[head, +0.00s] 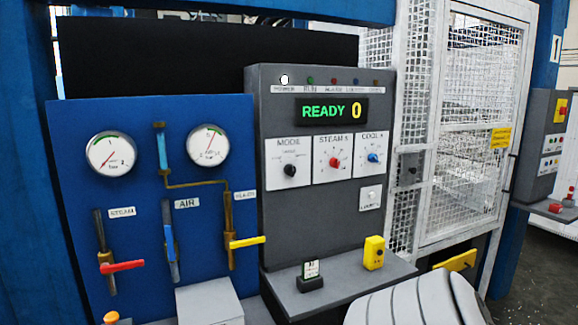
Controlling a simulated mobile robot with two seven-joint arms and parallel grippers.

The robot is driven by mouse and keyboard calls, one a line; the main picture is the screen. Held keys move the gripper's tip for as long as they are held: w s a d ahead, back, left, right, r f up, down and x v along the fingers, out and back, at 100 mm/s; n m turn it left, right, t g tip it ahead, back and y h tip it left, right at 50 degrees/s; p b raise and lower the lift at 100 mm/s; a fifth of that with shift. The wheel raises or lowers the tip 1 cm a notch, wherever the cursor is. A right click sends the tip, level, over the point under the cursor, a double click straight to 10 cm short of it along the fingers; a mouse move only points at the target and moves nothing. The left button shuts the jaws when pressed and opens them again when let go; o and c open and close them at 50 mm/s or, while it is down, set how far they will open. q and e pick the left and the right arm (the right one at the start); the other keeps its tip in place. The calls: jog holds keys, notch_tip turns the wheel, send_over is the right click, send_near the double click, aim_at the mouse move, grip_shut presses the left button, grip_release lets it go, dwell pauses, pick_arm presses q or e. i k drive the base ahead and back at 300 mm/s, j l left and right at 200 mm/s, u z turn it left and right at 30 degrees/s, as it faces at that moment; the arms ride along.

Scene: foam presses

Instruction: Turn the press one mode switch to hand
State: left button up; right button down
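The mode switch (290,170) is a black rotary knob on a white plate labelled like "MODE", at the left of a row of three on a grey control panel (315,225). The marks around the knob are too small to read, and I cannot tell which position it points to. Above it a display (330,110) reads "READY 0" in green and yellow. To its right are a red steam knob (334,162) and a blue cooling knob (373,158).
A blue board (160,225) with gauges, pipes and red and yellow valve handles stands left of the panel. A shelf (345,290) below the panel carries a yellow button box (374,252) and a small black-based item (310,277). A white mesh guard (470,120) stands right.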

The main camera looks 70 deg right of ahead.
aim_at(290, 170)
jog(key=z, duration=2.25)
